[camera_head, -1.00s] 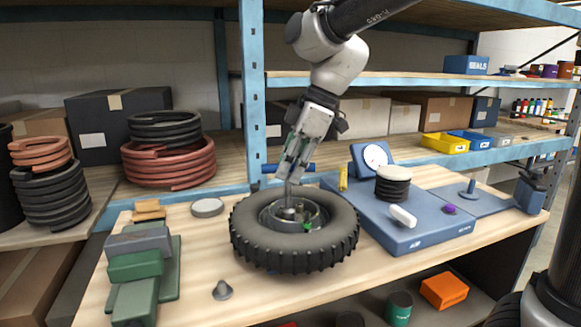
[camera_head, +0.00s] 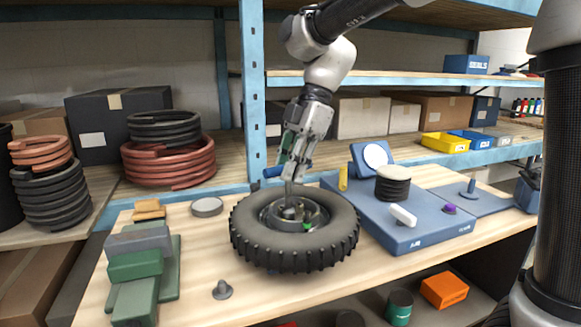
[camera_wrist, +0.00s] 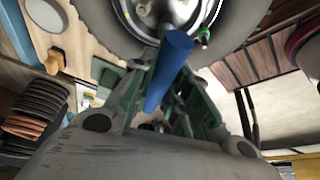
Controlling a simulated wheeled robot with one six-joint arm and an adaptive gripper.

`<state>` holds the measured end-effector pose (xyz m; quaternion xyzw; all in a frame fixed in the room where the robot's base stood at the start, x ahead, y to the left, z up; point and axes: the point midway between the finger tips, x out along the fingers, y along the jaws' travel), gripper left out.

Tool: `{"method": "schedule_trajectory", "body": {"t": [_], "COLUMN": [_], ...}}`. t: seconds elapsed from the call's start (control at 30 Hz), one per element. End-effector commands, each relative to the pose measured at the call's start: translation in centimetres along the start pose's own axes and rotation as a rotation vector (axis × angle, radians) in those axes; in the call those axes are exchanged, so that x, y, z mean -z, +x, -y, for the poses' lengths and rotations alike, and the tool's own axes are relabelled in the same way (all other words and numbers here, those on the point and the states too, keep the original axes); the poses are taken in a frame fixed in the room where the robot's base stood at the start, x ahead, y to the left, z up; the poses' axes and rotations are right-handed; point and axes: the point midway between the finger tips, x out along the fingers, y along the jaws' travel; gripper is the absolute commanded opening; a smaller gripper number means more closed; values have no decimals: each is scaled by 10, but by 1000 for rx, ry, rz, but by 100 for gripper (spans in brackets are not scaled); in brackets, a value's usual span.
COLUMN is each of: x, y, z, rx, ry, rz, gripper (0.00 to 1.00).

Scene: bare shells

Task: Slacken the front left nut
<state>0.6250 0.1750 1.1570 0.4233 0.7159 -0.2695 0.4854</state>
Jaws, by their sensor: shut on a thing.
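A black knobbly tyre (camera_head: 296,258) lies flat on the bench with a metal hub (camera_head: 312,212) in its middle. My gripper (camera_head: 292,172) is above the hub, shut on a blue-handled tool (camera_head: 272,172). In the wrist view the blue handle (camera_wrist: 170,68) lies between my green-lined fingers and points towards the hub (camera_wrist: 176,12). A thin shaft runs down into the hub in the head view. A small green part (camera_head: 307,226) sits on the hub's near side. The individual nuts are too small to tell apart, and the tool's tip contact is unclear.
Shelf uprights (camera_head: 252,100) stand behind.

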Motion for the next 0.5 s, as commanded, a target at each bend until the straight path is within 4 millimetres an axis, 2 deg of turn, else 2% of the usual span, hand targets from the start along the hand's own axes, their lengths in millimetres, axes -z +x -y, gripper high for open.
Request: {"method": "schedule_trajectory", "body": {"t": [0.27, 0.5], "x": [1, 1], "y": [0, 0], "z": [1, 0], "rx": [2, 89], "ry": [-1, -209], "rz": [-2, -9], "gripper": [0, 0]}}
